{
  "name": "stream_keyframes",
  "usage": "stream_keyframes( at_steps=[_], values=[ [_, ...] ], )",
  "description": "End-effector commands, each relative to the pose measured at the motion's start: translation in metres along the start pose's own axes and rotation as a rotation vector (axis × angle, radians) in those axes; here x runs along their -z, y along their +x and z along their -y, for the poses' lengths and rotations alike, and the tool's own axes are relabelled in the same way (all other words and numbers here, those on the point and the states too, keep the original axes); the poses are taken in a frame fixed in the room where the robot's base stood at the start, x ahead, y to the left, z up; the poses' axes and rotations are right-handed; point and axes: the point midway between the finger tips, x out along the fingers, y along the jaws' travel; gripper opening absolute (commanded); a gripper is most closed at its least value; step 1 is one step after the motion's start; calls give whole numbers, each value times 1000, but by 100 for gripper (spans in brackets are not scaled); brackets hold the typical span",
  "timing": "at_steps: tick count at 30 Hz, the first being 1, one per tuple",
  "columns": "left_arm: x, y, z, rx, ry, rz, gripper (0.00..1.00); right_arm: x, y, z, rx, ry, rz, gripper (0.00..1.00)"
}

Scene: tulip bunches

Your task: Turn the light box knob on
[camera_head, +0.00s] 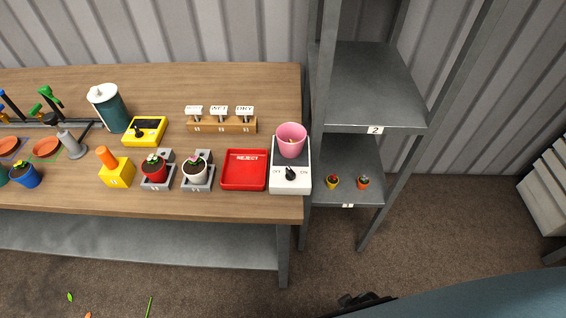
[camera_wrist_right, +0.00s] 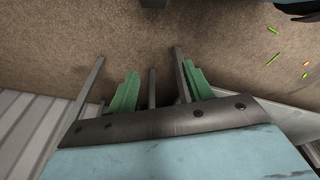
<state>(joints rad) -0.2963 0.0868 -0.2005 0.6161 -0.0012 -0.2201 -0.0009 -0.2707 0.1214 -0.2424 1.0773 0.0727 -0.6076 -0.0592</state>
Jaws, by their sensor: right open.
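The white light box (camera_head: 290,186) stands at the right end of the wooden table in the head view. Its black knob (camera_head: 291,174) is on the front part, between the marks OFF and ON; I cannot tell exactly which way it points. A pink pot (camera_head: 291,140) stands on the back part of the light box. My right gripper (camera_wrist_right: 153,90) shows in the right wrist view with its green fingers apart and nothing between them, above the brown floor and away from the light box. My left gripper is not in view.
A red REJECT tray (camera_head: 245,185) sits just left of the light box. Two potted plants in grey holders, a yellow block (camera_head: 117,174) and a yellow device (camera_head: 145,131) stand farther left. A grey shelf rack (camera_head: 372,95) stands close to the table's right end.

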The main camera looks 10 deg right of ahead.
Motion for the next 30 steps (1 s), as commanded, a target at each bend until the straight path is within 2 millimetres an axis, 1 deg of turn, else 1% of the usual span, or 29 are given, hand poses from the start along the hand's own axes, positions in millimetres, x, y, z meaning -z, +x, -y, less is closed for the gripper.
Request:
stream_keyframes(
  at_steps=[1, 2, 3, 5, 6, 8, 9, 12, 15, 20, 22, 24, 30],
  values=[
    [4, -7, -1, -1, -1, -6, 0, 36, -24, 1, 10, -19, -31, 51],
    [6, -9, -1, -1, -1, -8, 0, 54, -36, 2, 17, -31, -42, 51],
    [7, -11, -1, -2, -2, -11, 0, 76, -54, 5, 29, -47, -57, 51],
    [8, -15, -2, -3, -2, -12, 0, 107, -82, 10, 46, -75, -80, 51],
    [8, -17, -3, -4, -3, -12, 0, 124, -102, 14, 57, -93, -92, 51],
    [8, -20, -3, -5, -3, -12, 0, 144, -129, 19, 72, -121, -108, 51],
    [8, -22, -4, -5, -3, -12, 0, 155, -146, 23, 82, -140, -119, 51],
    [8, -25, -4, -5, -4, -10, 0, 175, -184, 31, 103, -180, -139, 51],
    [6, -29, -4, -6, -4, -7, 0, 189, -218, 38, 118, -220, -159, 51],
    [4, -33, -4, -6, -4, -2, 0, 205, -269, 50, 142, -294, -187, 51],
    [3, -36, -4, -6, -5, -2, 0, 218, -296, 59, 160, -368, -209, 51],
    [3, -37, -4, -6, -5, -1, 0, 231, -309, 68, 180, -451, -218, 51],
    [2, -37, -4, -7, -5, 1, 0, 262, -322, 85, 214, -663, -224, 51]
  ],
)
